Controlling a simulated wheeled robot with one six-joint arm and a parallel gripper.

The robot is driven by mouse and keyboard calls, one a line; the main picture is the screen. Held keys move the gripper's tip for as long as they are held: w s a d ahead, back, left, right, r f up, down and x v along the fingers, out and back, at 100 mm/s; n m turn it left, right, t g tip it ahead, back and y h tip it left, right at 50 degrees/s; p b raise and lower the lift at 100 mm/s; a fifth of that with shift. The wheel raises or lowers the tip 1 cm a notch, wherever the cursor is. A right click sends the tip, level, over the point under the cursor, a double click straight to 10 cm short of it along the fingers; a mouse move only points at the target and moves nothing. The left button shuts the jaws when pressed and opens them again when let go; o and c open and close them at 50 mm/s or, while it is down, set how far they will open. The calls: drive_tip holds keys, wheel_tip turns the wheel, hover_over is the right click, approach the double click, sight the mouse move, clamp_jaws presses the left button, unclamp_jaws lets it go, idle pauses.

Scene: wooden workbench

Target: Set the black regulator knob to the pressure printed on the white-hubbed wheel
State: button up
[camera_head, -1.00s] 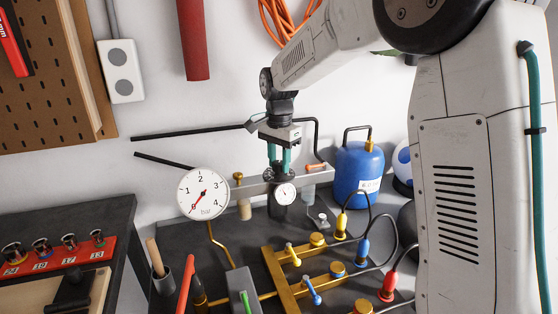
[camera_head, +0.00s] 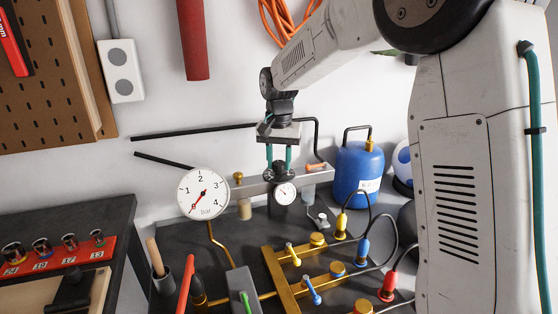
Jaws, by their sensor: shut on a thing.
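My gripper (camera_head: 279,166) points straight down at the back of the bench, its teal fingers shut on the black regulator knob (camera_head: 279,174). The knob sits on top of the regulator, above a small round gauge (camera_head: 284,194). A large white dial (camera_head: 203,193) marked 1 to 4 bar stands to the left; its red needle points to the lower left, near the low end of the scale. I cannot make out the white-hubbed wheel or its printed pressure with certainty; a white and blue round thing (camera_head: 402,160) at the right is partly hidden by my arm.
A blue gas canister (camera_head: 358,172) stands right of the regulator. Yellow, blue and red hose plugs (camera_head: 388,287) stand at the right. A cup with tools (camera_head: 165,281) is front left.

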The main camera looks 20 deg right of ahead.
sight(279, 162)
drive_tip(key=n, duration=0.4)
drive_tip(key=shift+n, duration=2.2)
drive_tip(key=o, duration=1)
drive_tip(key=shift+c, duration=0.2)
wheel_tip(279, 162, up, 8)
drive_tip(key=shift+f, duration=0.1)
